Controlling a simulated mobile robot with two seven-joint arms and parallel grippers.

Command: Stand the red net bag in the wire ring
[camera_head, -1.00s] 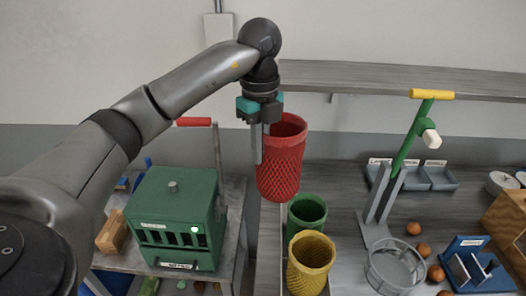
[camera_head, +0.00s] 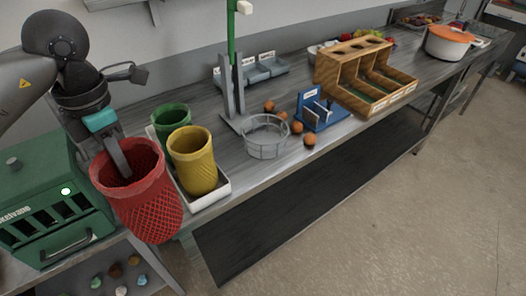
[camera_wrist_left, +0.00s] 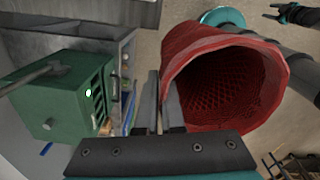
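The red net bag (camera_head: 148,200) hangs upright, slightly tilted, in my left gripper (camera_head: 118,158). The gripper is shut on its rim, with one finger inside the mouth. In the left wrist view my left gripper (camera_wrist_left: 160,105) pinches the near wall, and the bag's open mouth (camera_wrist_left: 225,85) faces the camera. The bag is in front of the bench's left end, beside the white tray. The wire ring (camera_head: 265,137) stands empty on the bench, right of the bag and well apart from it. My right gripper (camera_wrist_left: 282,13) shows small at the top right of the wrist view, fingers apart.
Green (camera_head: 172,118) and yellow (camera_head: 193,160) net bags stand in a white tray (camera_head: 215,192) between the red bag and ring. A green-and-grey stand (camera_head: 233,85) rises behind the ring. Oranges (camera_head: 310,140) and a blue holder (camera_head: 322,110) lie to its right. A green machine (camera_head: 50,205) is at left.

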